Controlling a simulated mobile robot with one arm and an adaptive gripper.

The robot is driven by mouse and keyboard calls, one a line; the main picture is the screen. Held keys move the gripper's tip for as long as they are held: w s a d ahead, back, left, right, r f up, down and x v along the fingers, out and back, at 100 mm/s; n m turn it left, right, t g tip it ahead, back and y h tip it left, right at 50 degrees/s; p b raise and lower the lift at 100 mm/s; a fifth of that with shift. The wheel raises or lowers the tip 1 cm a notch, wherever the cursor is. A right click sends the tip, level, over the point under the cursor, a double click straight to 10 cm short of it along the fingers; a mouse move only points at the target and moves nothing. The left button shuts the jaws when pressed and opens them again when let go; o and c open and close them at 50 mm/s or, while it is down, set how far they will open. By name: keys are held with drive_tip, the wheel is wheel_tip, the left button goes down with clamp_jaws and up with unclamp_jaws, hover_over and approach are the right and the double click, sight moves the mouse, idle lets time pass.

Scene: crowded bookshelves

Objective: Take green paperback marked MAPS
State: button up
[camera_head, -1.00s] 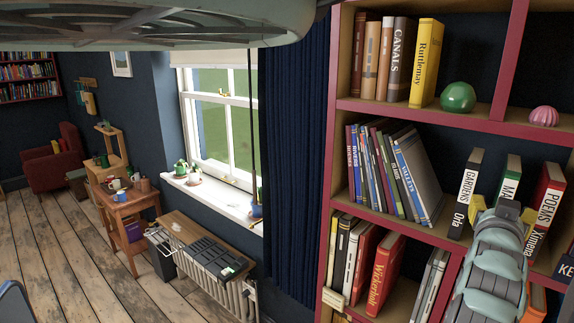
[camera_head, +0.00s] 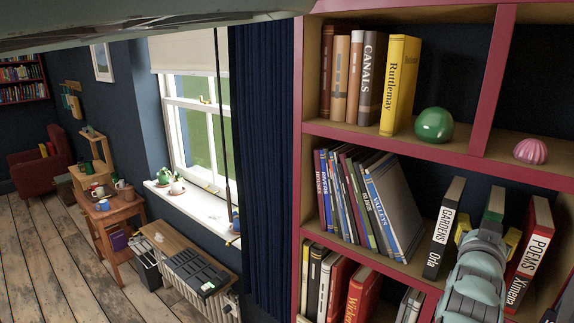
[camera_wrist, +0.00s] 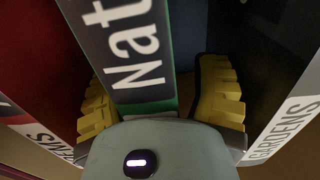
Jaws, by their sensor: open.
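The green paperback (camera_head: 496,200) stands on the middle shelf between a black book marked GARDENS and a red book marked POEMS. My gripper (camera_head: 488,236) is in front of it and hides its label in the head view. In the wrist view the book's spine (camera_wrist: 146,107) shows green below a dark label with the white letters "Nat"; MAPS is not readable now. My gripper (camera_wrist: 160,103) is open, with one yellow finger on each side of this spine. Whether either finger touches the book I cannot tell.
The GARDENS book (camera_head: 444,228) leans left of my gripper and the POEMS book (camera_head: 530,255) leans right, both close to the fingers. A row of thin books (camera_head: 365,205) stands farther left. A green ball (camera_head: 434,125) and a pink ornament (camera_head: 531,151) sit on the shelf above.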

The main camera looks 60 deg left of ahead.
drive_tip(key=shift+s+f, duration=0.1)
drive_tip(key=shift+c, duration=0.8)
clamp_jaws()
